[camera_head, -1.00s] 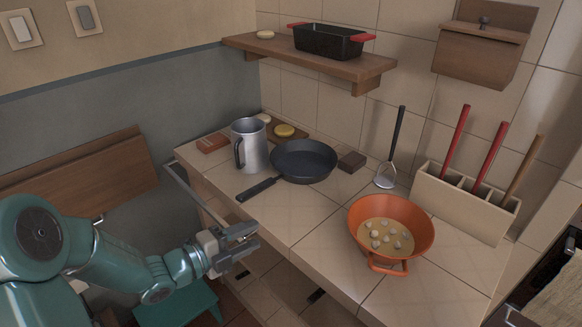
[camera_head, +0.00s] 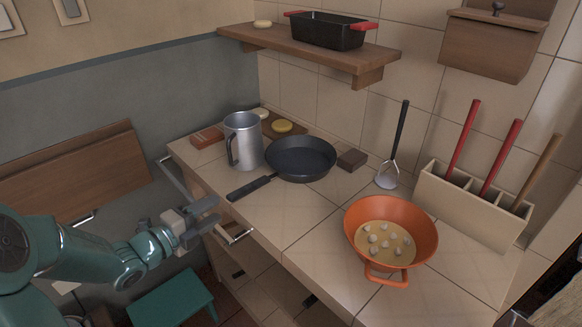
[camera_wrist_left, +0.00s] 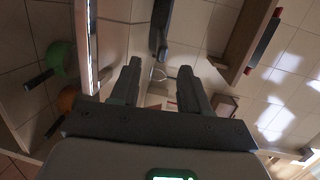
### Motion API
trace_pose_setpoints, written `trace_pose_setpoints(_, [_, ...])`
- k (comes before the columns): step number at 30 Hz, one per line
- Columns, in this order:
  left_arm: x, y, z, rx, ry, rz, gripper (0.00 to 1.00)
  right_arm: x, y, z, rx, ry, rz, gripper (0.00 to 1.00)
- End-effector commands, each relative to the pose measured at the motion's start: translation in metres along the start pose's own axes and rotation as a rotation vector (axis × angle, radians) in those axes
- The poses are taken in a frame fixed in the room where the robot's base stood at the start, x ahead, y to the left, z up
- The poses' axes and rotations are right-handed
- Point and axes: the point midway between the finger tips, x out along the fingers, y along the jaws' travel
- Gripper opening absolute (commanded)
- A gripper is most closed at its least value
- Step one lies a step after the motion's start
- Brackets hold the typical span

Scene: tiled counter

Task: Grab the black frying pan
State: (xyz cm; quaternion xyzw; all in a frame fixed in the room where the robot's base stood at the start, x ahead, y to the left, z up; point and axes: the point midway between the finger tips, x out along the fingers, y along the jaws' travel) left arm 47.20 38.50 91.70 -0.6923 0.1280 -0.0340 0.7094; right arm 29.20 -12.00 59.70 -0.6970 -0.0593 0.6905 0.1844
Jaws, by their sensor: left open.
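My right gripper is not in view.
A metal mug (camera_head: 243,141) stands close to the pan's left side. An orange colander-like pan (camera_head: 365,212) with pale pieces sits to the right.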

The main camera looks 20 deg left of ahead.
Motion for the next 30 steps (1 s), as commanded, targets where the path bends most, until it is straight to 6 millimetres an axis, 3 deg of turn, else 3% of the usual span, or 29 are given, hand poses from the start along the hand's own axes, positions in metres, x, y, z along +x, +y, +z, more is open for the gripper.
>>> trace_pose_setpoints(6, [0.049, -0.002, -0.001, -0.001, 0.004, -0.001, 0.46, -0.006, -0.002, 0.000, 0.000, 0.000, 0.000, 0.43])
trace_pose_setpoints(14, [0.074, -0.002, 0.000, 0.000, 0.001, 0.000, 0.46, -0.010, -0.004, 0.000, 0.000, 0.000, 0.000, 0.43])
trace_pose_setpoints(21, [0.111, -0.003, 0.002, -0.002, 0.001, 0.000, 0.46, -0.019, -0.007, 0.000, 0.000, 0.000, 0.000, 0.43])
trace_pose_setpoints(30, [0.119, -0.002, 0.003, -0.001, -0.001, 0.000, 0.46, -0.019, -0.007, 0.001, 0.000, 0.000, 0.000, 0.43])
